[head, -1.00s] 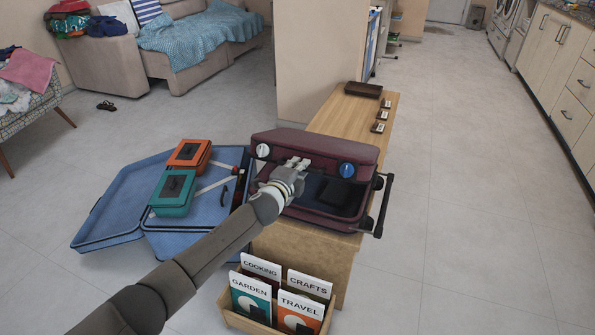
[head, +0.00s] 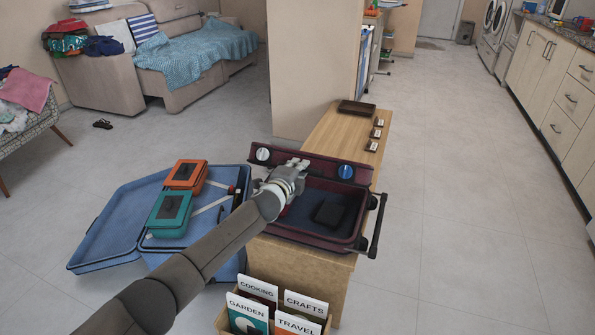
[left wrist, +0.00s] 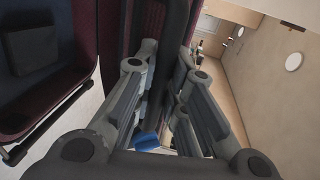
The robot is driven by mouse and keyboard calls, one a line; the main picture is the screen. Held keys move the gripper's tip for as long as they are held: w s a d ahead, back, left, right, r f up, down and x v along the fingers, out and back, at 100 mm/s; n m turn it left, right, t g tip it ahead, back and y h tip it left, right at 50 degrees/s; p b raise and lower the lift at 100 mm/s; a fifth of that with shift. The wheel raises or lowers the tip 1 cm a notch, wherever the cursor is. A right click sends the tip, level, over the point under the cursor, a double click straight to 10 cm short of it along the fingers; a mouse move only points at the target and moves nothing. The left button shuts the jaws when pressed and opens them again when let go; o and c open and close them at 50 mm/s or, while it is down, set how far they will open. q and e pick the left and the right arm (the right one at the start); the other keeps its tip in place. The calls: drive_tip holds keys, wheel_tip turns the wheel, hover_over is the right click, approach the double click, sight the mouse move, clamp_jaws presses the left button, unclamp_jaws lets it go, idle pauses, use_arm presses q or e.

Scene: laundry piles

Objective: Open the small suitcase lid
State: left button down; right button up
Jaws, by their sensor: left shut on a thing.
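The small maroon suitcase (head: 310,238) lies on the wooden bench, with its lid (head: 322,168) raised along the far side. The lid shows as a narrow strip with a white round badge (head: 263,154) and a blue one (head: 345,172). A dark block (head: 328,213) lies in the dark-lined base. My left gripper (head: 298,164) is shut on the lid's edge near its middle. In the left wrist view, the gripper's fingers (left wrist: 163,72) are on either side of the lid edge, and the open base (left wrist: 88,95) is at left. My right gripper is not in view.
A large open blue suitcase (head: 105,232) lies left of the bench, with an orange case (head: 185,174) and a teal case (head: 169,214). A box of labelled folders (head: 222,320) stands in front. A brown tray (head: 356,108) sits at the bench's far end. The floor at right is clear.

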use_arm(q)
drive_tip(key=shift+r, duration=0.2)
drive_tip(key=c, duration=1.5)
unclamp_jaws()
drive_tip(key=shift+o, duration=0.2)
drive_tip(key=shift+f, duration=0.1)
drive_tip(key=v, duration=1.2)
